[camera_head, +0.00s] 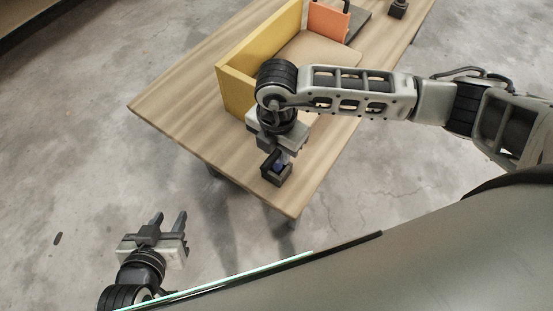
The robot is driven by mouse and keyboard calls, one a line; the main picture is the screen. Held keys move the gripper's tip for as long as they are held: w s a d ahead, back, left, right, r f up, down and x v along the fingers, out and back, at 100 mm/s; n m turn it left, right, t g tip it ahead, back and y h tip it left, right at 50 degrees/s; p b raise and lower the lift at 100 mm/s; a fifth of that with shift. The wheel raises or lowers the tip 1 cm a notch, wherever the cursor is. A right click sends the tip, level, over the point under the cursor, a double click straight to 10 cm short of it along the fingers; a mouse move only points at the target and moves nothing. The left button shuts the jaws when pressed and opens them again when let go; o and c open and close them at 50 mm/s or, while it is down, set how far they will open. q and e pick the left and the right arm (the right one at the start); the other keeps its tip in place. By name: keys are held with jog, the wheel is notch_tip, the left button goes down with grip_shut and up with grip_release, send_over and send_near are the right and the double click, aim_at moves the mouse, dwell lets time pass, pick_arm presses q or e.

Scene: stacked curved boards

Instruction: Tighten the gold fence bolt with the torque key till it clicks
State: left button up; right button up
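My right gripper (278,158) points down at a small dark open box (282,179) near the table's front corner. A small blue item (278,168) shows at the box, right at my fingertips; I cannot tell if it is the torque key. The gripper's body hides most of its fingers, so I cannot tell whether they hold the item. My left gripper (171,222) is open and empty, off the table at the lower left. A yellow fence (236,88) stands on the table behind the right gripper. No gold bolt can be made out; my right arm covers part of the area.
A tan board (318,50) lies inside the fence's corner. An orange block (328,20) with a dark handle-like part stands behind it, beside a dark flat piece. A small dark block (398,10) sits at the far edge. The wooden table (190,95) is bare at left.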

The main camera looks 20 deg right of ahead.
grip_shut()
jog(key=shift+r+p, duration=2.5)
jog(key=shift+r, duration=0.55)
